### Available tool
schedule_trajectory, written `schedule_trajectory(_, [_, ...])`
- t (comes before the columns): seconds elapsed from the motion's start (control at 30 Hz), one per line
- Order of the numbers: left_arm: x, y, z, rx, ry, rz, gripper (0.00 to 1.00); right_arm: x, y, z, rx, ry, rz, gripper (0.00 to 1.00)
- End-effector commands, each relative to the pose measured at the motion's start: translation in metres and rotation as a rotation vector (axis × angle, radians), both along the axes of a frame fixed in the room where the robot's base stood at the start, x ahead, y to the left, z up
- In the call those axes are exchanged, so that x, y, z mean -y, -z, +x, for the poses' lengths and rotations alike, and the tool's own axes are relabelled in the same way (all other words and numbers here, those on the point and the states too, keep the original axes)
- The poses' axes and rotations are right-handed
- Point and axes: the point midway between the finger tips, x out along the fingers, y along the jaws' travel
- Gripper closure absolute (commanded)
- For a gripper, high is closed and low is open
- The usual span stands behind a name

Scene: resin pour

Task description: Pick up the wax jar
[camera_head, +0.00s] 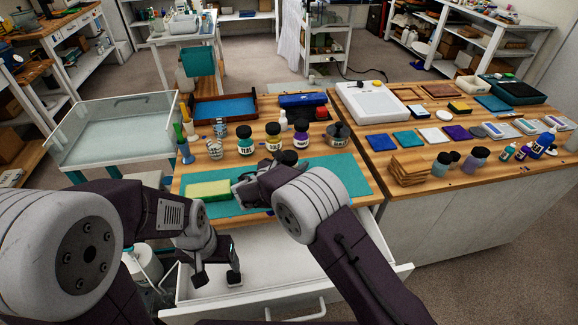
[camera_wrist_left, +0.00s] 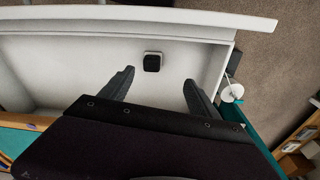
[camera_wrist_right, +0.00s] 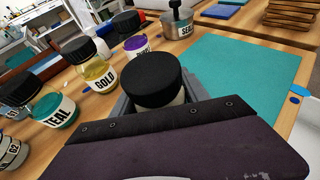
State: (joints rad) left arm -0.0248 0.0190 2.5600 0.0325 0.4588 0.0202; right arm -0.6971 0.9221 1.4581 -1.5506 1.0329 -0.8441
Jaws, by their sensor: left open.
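A jar with a wide black lid and a pale body (camera_wrist_right: 155,78) fills the middle of the right wrist view. Its label is hidden, so I cannot read whether it is the wax jar. My right gripper (camera_wrist_right: 158,98) has a finger on each side of it; I cannot tell whether they press on it. In the head view a dark lid (camera_head: 289,157) shows just behind my right gripper. My left gripper (camera_wrist_left: 158,85) is open and empty over the white drawer (camera_wrist_left: 60,60). A small dark square item with a pale rim (camera_wrist_left: 152,62) lies in the drawer beyond its fingers.
Jars marked TEAL (camera_head: 244,141) and GOLD (camera_head: 273,138) stand behind the teal mat (camera_head: 335,172), with a purple-labelled jar (camera_wrist_right: 137,44) beside them. A yellow-green block (camera_head: 208,191) lies on the mat's left. The drawer is open at the front. Tiles and bottles crowd the right-hand table.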

Motion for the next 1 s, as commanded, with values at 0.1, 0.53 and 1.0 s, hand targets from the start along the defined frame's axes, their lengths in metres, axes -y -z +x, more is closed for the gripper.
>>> schedule_trajectory(0.1, [0.000, 0.000, 0.000, 0.000, 0.000, 0.000, 0.29, 0.000, 0.000, 0.000, 0.000, 0.000, 0.000, 0.84])
schedule_trajectory(0.53, [0.000, -0.002, 0.000, 0.000, 0.000, 0.000, 0.29, 0.000, -0.013, 0.000, 0.002, -0.001, 0.000, 0.98])
schedule_trajectory(1.0, [0.000, -0.002, 0.000, 0.000, 0.000, 0.000, 0.29, 0.050, -0.085, -0.053, 0.002, 0.002, 0.001, 0.98])
